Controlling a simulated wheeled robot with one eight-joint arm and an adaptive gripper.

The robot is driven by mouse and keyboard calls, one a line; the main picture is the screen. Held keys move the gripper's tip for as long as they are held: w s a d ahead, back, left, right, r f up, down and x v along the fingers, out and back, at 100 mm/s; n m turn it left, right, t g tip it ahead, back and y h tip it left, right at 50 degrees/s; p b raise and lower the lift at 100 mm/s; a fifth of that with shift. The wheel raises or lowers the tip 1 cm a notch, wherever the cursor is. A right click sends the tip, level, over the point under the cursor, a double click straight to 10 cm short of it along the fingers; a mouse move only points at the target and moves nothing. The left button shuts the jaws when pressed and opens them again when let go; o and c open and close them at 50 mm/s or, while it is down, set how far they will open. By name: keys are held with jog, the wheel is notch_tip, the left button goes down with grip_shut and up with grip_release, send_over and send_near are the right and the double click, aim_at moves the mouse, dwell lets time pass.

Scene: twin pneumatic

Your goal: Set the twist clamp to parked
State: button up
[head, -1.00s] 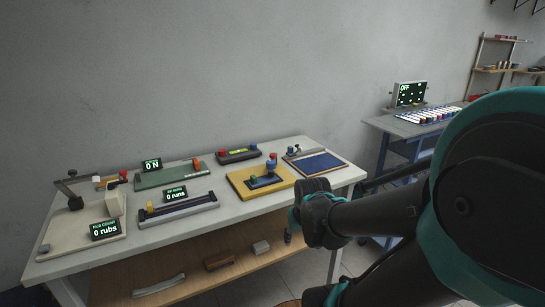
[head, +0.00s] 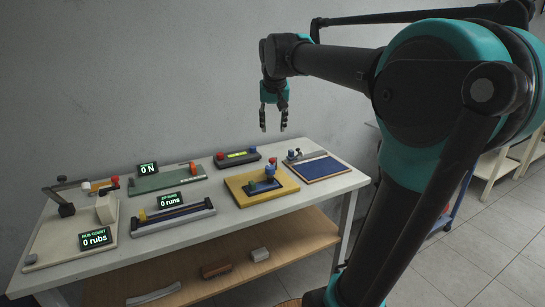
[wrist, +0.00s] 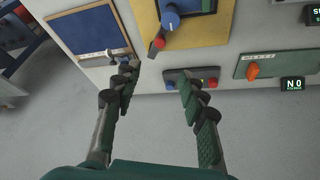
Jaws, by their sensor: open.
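No label names the twist clamp. The likeliest piece is the blue fixture (head: 264,186) with a blue knob (head: 270,170) and a red cap, on a yellow board (head: 288,190) on the table. The yellow board (wrist: 215,28) is at the top there. My gripper (head: 273,126) is open and empty, pointing down, high above the back of the table. In the wrist view its fingers (wrist: 158,78) are apart with nothing between them.
A blue panel board (head: 322,167) with a small corner fixture lies right of the yellow board. A dark button box (head: 238,158) stands behind it. A green board (head: 170,181), a slide rig (head: 172,217) and a rub-count rig (head: 68,238) fill the left. Free space surrounds my gripper.

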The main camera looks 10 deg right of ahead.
aim_at(272, 159)
jog(key=x, duration=1.6)
jog(key=shift+s+f, duration=0.1)
jog(key=shift+f, duration=0.05)
grip_shut()
